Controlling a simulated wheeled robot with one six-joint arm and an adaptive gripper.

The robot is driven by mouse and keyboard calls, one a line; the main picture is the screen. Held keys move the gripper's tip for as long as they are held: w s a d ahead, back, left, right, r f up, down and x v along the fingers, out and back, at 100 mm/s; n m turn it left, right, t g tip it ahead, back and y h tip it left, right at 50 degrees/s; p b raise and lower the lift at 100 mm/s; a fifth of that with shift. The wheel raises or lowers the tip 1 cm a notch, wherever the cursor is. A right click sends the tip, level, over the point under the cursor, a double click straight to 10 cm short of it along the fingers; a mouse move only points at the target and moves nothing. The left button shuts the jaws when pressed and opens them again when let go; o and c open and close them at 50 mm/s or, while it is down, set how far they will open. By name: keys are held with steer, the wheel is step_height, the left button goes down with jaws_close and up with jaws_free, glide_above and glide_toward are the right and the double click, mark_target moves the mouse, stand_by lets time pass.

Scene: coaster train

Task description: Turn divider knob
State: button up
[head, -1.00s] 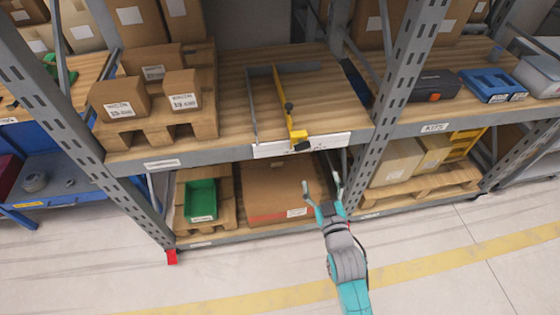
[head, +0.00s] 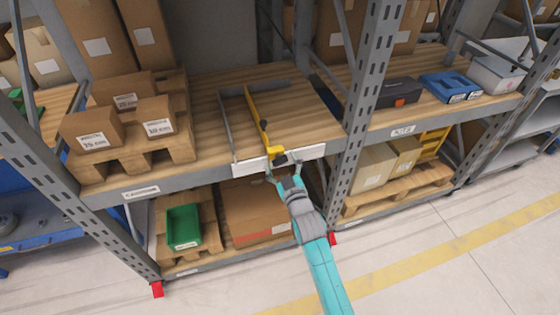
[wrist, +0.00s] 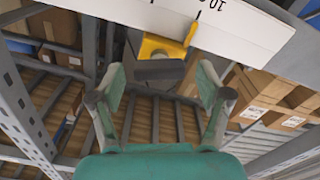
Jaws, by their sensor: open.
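The yellow divider (head: 256,112) lies front to back on the wooden upper shelf, with a yellow bracket (wrist: 165,47) at its front end. A dark knob (wrist: 160,70) projects from the bracket, in front of the white scale strip (wrist: 225,30); the knob also shows small in the head view (head: 281,159). My gripper (head: 283,170) is open and empty at the shelf's front edge, just in front of the knob. In the wrist view its fingers (wrist: 161,75) stand apart, left and right of the knob, with gaps on both sides. No contact shows.
A grey rail (head: 226,125) stands left of the divider. Boxes on a wooden pallet (head: 150,150) fill the shelf's left. A grey rack post (head: 362,110) stands to the right. Below are a green bin (head: 183,226) and a large cardboard box (head: 250,205). The floor in front is clear.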

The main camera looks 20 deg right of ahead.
steer(key=shift+w, duration=0.6)
steer(key=c, duration=1.2)
steer(key=shift+o, duration=0.2)
